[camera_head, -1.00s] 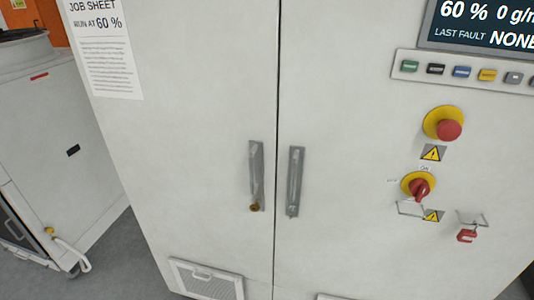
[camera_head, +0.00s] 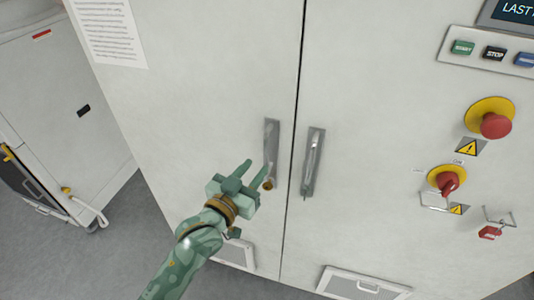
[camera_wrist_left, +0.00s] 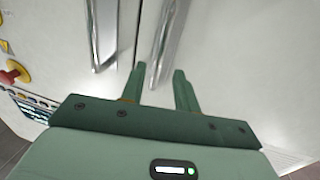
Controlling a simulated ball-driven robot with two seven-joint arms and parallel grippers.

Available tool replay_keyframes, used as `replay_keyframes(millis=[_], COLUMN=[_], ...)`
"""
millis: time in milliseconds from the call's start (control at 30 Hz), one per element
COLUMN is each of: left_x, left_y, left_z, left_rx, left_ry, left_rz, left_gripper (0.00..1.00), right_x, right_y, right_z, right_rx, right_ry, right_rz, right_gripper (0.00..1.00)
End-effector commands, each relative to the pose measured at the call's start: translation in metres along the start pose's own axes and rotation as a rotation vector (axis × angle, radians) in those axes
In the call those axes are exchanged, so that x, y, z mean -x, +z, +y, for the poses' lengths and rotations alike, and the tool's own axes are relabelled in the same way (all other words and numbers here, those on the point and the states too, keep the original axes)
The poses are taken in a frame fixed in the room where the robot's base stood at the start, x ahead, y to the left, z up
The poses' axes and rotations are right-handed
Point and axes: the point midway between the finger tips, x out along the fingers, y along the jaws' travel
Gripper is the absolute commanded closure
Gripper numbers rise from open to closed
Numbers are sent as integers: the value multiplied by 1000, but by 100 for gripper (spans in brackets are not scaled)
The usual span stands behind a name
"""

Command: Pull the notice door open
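The notice door (camera_head: 200,90) is the left cabinet door, carrying a printed sheet (camera_head: 105,30). It looks closed, level with the right door at the seam. Its upright grey metal handle (camera_head: 270,145) is near the seam, with a small brass round piece (camera_head: 267,185) at its lower end. My green left gripper (camera_head: 255,168) is open beside the handle's lower part, partly covering it. In the left wrist view, the gripper fingers (camera_wrist_left: 160,80) are apart, and the handle (camera_wrist_left: 168,40) runs down toward the gap between them. Contact cannot be told. My right gripper is not in view.
The right door (camera_head: 380,120) has its own handle (camera_head: 313,160) close by. It carries a red emergency button (camera_head: 495,125) and red rotary switch (camera_head: 448,183). Vent grilles (camera_head: 360,287) sit low. Another white unit (camera_head: 60,110) stands left, with grey floor between.

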Motion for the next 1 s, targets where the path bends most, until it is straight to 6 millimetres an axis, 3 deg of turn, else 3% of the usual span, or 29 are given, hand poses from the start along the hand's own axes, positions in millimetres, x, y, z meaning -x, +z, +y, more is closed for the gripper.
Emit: replay_keyframes(millis=[100, 300, 700, 833, 1000], left_x=[-28, -58, -68, -68, -67], left_y=[0, 1, 0, 1, 1], left_z=[0, 0, 0, 0, 0], left_rx=[-1, -1, -1, -1, -1], left_ry=[0, 0, 0, 0, 0], left_rz=[1, -1, -1, -1, -2], left_gripper=[69, 69, 69, 100, 100], right_x=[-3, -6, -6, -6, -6], right_y=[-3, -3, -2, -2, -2], right_z=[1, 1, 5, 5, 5], right_rx=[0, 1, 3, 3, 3], right_ry=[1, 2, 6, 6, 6], right_rz=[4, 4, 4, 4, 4], right_gripper=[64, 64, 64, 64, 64])
